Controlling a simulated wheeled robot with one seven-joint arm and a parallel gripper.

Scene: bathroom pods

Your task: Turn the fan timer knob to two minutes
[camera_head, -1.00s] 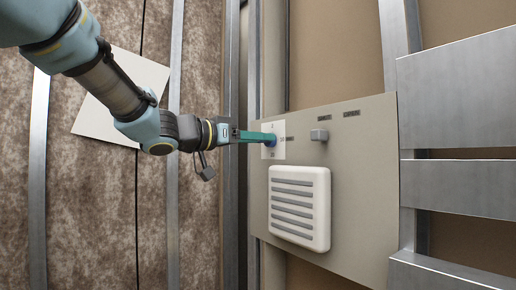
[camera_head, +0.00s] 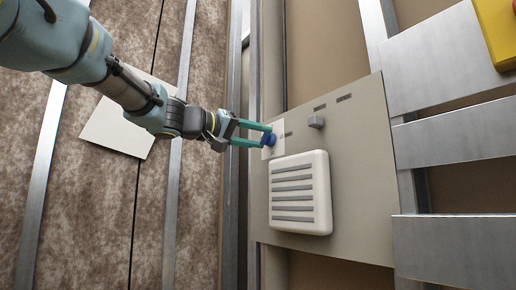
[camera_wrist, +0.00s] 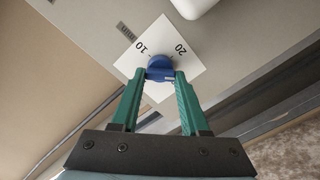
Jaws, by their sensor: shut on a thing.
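The fan timer knob (camera_head: 268,140) is blue and sits on a square white dial plate (camera_head: 279,128) on the beige wall panel. In the wrist view the knob (camera_wrist: 160,65) is in the middle, and the plate (camera_wrist: 163,33) shows the numbers 10 and 20. The rest of the dial is partly hidden by the knob and fingers. My gripper (camera_head: 265,136) reaches the knob from the left. Its two green fingers lie on opposite sides of the knob, and the gripper (camera_wrist: 160,74) is shut on it.
A white slatted vent (camera_head: 300,192) sits just below the dial on the same panel. A small grey switch (camera_head: 316,121) with labels above it stands out to the right. Metal studs and rails frame the panel. A yellow box (camera_head: 498,30) is at the top right.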

